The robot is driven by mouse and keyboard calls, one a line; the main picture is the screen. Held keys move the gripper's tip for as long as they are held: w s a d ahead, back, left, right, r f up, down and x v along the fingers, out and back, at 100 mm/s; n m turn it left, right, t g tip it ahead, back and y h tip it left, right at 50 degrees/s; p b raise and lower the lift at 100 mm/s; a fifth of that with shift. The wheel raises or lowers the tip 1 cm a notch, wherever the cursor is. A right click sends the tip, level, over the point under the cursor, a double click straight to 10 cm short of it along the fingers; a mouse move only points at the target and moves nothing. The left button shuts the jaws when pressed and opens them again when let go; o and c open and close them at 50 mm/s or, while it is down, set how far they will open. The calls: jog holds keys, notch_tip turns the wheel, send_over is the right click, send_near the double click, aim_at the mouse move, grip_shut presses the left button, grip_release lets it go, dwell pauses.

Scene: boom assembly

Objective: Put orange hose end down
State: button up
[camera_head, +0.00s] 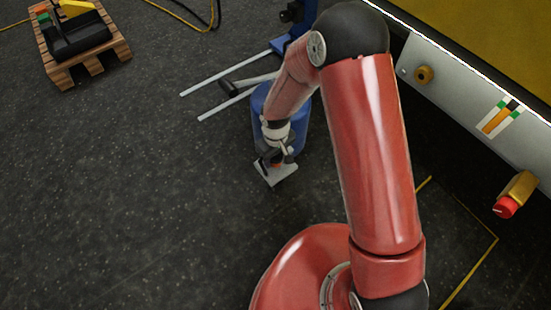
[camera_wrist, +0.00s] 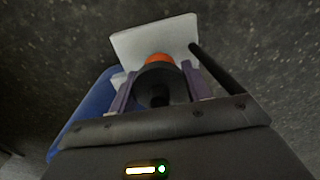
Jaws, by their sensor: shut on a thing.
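The orange hose end (camera_wrist: 159,59) shows as an orange tip on a black round body between the two purple fingers of my gripper (camera_wrist: 158,88) in the wrist view. My gripper is shut on it. A white plate (camera_wrist: 143,42) lies beyond the orange tip; I cannot tell whether the tip touches it. In the head view my gripper (camera_head: 274,156) is low beside a blue drum (camera_head: 262,97), with the white plate (camera_head: 277,177) just under it. Only a small bit of the orange hose end (camera_head: 277,165) shows there.
A black rod or hose (camera_wrist: 214,67) runs beside the right finger. A pallet jack with pale forks (camera_head: 227,103) stands behind the drum. A wooden pallet (camera_head: 88,67) with parts is at the far left. A grey machine side (camera_head: 460,88) is at right. The left floor is clear.

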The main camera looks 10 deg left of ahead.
jog(key=shift+f, duration=0.75)
jog(key=o, duration=1.4)
